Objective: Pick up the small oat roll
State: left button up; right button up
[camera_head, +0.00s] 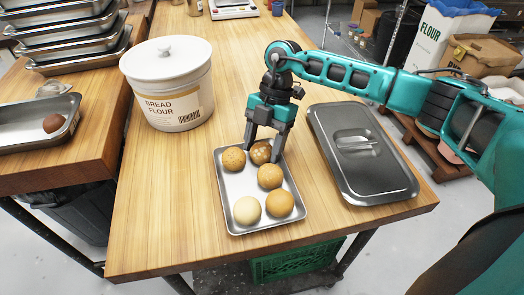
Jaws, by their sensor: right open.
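A metal tray (233,222) on the wooden table holds several rolls. The roll at its back edge (261,154) is brown with pale flakes on top and looks like the small oat roll. My right gripper (262,152) points down over it, open, with one finger on either side of it. I cannot tell whether the fingers touch the roll. Its upper part is partly hidden by the gripper. My left gripper is not in view.
Close by in the tray are a speckled roll (233,159), two golden rolls (270,176) (280,203) and a pale roll (246,210). A lidded metal pan (385,172) stands right of the tray. A bread flour tub (168,90) stands behind left.

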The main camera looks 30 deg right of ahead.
jog(key=shift+c, duration=0.2)
jog(key=c, duration=0.4)
jog(key=shift+r, duration=0.15)
